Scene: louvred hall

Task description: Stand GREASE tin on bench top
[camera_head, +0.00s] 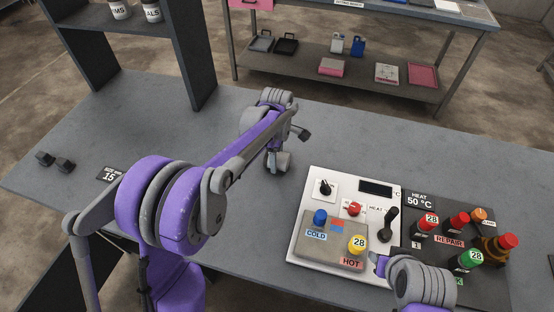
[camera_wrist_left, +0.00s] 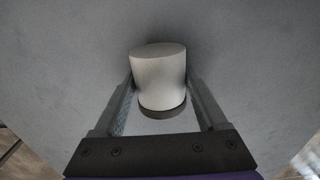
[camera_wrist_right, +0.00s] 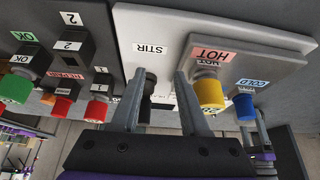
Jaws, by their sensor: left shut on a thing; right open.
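My left gripper (camera_head: 277,158) is shut on a pale tin (camera_head: 283,161) above or at the middle of the grey bench top (camera_head: 225,110). In the left wrist view the tin (camera_wrist_left: 158,75) is a plain whitish cylinder with a dark rim at its near end, between the two fingers (camera_wrist_left: 160,105). No label shows on it, so I cannot read GREASE. I cannot tell whether its base touches the bench. My right gripper (camera_wrist_right: 160,74) is open, with its fingertips near the black lever (camera_wrist_right: 148,85) by the STIR label on the white panel.
The white control panel (camera_head: 296,246) with knobs and buttons stands right of the tin. A dark panel with red and green buttons (camera_head: 468,260) adjoins it. A dark shelf (camera_head: 185,50) with labelled tins (camera_head: 152,12) stands at back left. Dark dumbbell-like weights (camera_head: 55,161) lie far left. Bench left of the tin is mostly clear.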

